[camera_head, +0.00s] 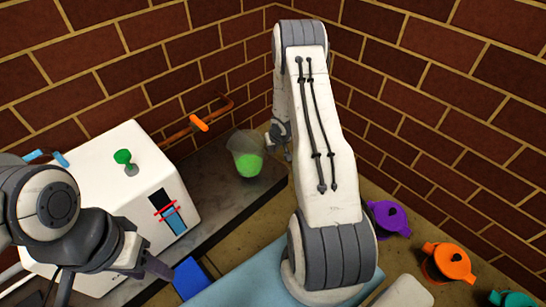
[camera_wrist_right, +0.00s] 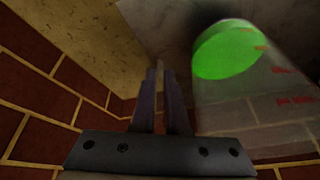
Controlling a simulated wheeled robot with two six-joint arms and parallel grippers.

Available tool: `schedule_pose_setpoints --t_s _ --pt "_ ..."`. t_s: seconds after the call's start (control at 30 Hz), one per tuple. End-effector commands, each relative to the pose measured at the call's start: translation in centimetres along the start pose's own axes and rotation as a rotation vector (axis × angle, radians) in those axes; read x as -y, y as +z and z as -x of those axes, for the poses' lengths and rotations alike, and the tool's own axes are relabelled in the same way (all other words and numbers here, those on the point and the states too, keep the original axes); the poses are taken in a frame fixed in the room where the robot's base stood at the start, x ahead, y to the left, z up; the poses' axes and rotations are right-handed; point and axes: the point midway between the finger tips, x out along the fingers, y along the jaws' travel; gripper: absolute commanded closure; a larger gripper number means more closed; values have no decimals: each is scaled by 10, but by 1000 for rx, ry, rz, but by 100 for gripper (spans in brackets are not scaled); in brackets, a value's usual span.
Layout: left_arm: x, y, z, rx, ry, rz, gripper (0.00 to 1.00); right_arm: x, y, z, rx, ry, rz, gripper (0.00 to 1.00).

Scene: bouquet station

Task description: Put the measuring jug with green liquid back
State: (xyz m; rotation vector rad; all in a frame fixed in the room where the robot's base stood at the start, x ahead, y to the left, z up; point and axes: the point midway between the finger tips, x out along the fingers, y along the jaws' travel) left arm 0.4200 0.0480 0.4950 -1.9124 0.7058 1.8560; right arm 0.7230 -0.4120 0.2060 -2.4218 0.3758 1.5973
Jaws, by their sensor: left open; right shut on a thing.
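The measuring jug (camera_head: 245,146) is clear, with bright green liquid at its bottom. It stands upright at the back of the dark counter, near the brick corner. My right gripper (camera_head: 279,140) is beside it, partly hidden by my own arm. In the right wrist view the jug (camera_wrist_right: 255,95), with red marks, fills the right side, and the close-set fingers of my right gripper (camera_wrist_right: 164,100) are shut beside its wall. The gripped part is hidden, and I cannot tell whether the base touches the counter. My left gripper (camera_head: 150,265) is open at the lower left, away from the jug.
A white box-shaped machine (camera_head: 110,190) with a green knob stands left of the jug. An orange-handled pipe (camera_head: 200,123) runs along the wall behind. Purple (camera_head: 388,218), orange (camera_head: 447,263) and teal (camera_head: 512,299) pots stand at the right. A blue object (camera_head: 190,278) lies near my left gripper.

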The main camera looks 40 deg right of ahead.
Motion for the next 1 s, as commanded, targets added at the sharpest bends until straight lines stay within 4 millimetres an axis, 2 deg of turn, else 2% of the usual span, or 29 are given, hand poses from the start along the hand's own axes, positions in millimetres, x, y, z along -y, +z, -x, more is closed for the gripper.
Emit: schedule_pose_setpoints --t_s 0.03,0.2,0.63,0.7,0.73,1.0 --pt "1 1 -12 0 0 0 50 0 5 -12 -1 0 -1 100" --pt "2 2 -32 0 0 0 50 -1 12 -30 -1 -1 0 100" --pt "2 2 -33 0 0 0 50 -1 14 -32 -1 -1 1 100" --pt "2 2 -32 0 0 0 50 -1 14 -32 1 -1 2 69" --pt "2 2 -32 0 0 0 50 -1 14 -32 1 -1 1 58" --pt "2 2 -32 0 0 0 50 -1 14 -31 1 -1 1 58"
